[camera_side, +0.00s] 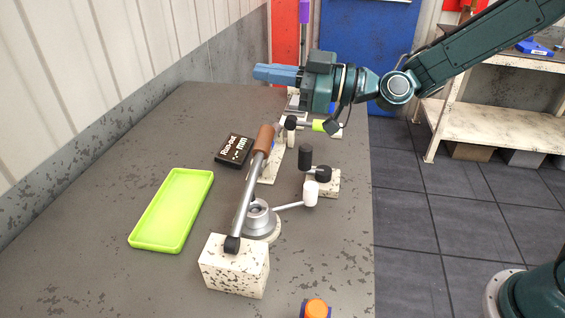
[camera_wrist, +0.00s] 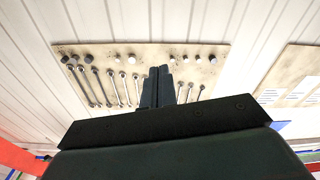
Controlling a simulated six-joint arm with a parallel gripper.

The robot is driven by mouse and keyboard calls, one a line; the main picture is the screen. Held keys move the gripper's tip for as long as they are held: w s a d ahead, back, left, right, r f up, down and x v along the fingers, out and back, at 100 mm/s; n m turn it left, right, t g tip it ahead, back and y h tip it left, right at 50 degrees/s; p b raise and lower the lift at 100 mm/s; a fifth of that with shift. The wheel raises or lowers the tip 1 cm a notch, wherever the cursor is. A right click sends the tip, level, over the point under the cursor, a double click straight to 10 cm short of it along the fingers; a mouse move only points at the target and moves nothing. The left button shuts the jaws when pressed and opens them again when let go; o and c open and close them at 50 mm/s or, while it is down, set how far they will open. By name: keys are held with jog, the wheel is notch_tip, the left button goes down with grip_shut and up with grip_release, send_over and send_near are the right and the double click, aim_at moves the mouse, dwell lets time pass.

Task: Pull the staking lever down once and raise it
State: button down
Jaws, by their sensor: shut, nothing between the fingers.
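The likely staking lever is a steel rod (camera_side: 244,198) with a brown grip (camera_side: 264,138). It is hinged by a black joint on a speckled cream block (camera_side: 234,268) in the side view. The rod slants from the block toward the back of the bench; its exact angle is hard to tell. My gripper (camera_side: 256,72) is shut and empty, its blue fingers pointing left, well apart from the brown grip and above it in the picture. In the wrist view the shut fingers (camera_wrist: 158,70) point at the wall; the lever is out of that view.
A grey round fixture (camera_side: 260,222) with a white-knobbed arm (camera_side: 311,193) stands beside the rod. Nearby are a black-knobbed block (camera_side: 326,183), a lime-handled lever (camera_side: 325,126), a black run-out display (camera_side: 234,149) and a green tray (camera_side: 172,210). A tool board (camera_wrist: 110,60) hangs on the wall.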

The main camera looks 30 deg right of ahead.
notch_tip(320, 180, up, 8)
jog(key=shift+r, duration=0.2)
dwell(0.3)
jog(key=s+d+f+g+h, duration=0.1)
jog(key=s+d+f+h, duration=0.1)
jog(key=s+f+h, duration=0.1)
jog(key=s+d+f+m+g+h, duration=0.1)
jog(key=s+d+f+g+h, duration=0.1)
jog(key=s+f, duration=0.4)
jog(key=shift+s+d+f+h, duration=0.3)
jog(key=shift+d+f+h, duration=0.3)
jog(key=shift+d, duration=0.15)
jog(key=f+x, duration=0.1)
jog(key=x, duration=0.5)
jog(key=d+f+x, duration=0.1)
jog(key=x, duration=0.5)
jog(key=shift+f, duration=0.45)
